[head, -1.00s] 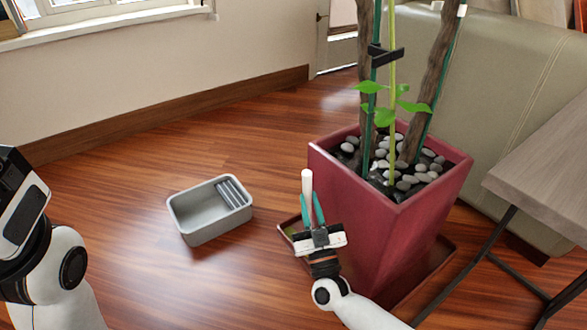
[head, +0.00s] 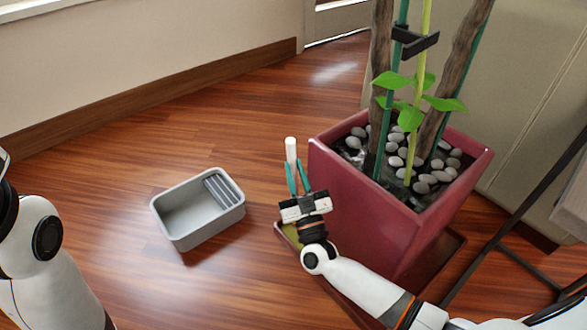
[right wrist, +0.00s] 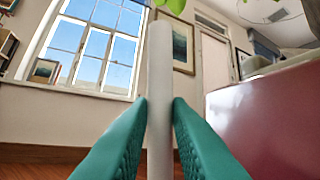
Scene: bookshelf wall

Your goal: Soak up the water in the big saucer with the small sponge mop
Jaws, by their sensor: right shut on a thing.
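The small sponge mop shows as a white handle (head: 291,150), upright between the teal fingers of my right gripper (head: 297,178), which is shut on it. The handle also fills the middle of the right wrist view (right wrist: 160,95). A yellow-green patch (head: 291,234), probably the sponge head, shows low beside my right wrist at the saucer's left side. The big dark red saucer (head: 455,245) lies under the plant pot; my arm and the pot hide much of it. I cannot make out water in it. Only part of my left arm shows at the left edge; its gripper is out of view.
A tall dark red square pot (head: 365,200) with pebbles, stems and leaves stands in the saucer, close to my right gripper. A grey bucket (head: 185,240) with a ribbed tray in one end stands on the wooden floor to the left. A dark metal leg frame (head: 510,210) stands at right.

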